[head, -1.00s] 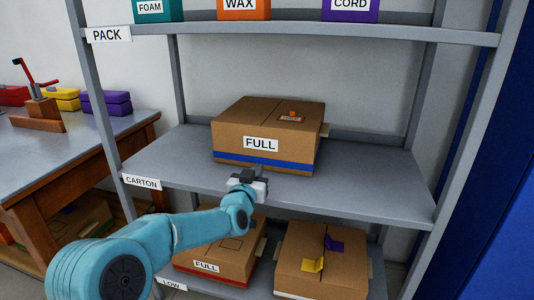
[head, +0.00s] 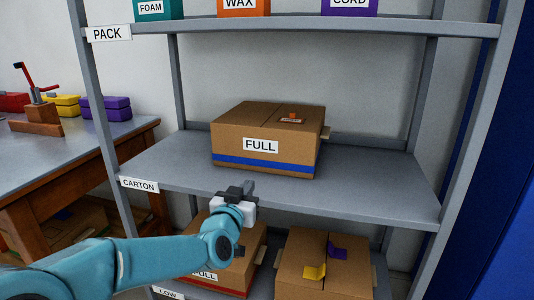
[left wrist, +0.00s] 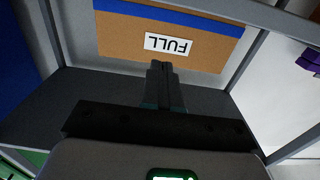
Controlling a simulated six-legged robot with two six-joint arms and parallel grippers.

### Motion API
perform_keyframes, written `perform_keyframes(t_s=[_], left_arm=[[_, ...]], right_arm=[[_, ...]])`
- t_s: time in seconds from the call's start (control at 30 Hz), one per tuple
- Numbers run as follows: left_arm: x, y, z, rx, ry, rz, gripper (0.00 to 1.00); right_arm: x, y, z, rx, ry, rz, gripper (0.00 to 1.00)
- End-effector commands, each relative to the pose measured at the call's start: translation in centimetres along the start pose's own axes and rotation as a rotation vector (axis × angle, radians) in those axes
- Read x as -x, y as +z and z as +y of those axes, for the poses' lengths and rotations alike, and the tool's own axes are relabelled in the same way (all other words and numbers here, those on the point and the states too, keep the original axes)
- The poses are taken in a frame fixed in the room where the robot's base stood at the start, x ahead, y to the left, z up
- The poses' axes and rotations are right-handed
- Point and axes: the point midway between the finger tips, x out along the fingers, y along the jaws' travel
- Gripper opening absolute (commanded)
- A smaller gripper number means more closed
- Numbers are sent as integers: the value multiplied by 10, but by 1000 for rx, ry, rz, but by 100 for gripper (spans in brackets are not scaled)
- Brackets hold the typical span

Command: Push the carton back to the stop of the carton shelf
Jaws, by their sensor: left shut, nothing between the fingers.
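A closed brown carton (head: 240,160) with a FULL label and a blue stripe sits upright on the carton shelf (head: 370,185). A raised strip (head: 380,146) runs along the back of this shelf; the carton hides part of it, and I cannot tell whether they touch. My left gripper (head: 246,188) is shut and empty at the shelf's front edge, in front of the carton and apart from it. In the left wrist view the shut fingertips (left wrist: 157,66) point toward the carton's labelled face (left wrist: 115,42), with the FULL label upside down. My right gripper is not in view.
Two more cartons stand on the low shelf, one with a red stripe (head: 247,268) and one with yellow and purple tabs (head: 299,255). Shelf posts (head: 455,140) flank the carton shelf, which is bare right of the carton. A workbench (head: 90,140) stands at left.

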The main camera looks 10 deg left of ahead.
Motion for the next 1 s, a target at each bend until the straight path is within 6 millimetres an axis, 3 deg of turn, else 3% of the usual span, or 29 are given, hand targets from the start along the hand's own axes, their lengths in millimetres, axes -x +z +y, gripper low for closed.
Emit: perform_keyframes(t_s=[0.8,1.0], left_arm=[[72,0,0,0,1,1,0],[81,0,0,-1,1,0,0]], right_arm=[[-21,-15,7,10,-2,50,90],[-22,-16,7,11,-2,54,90]])
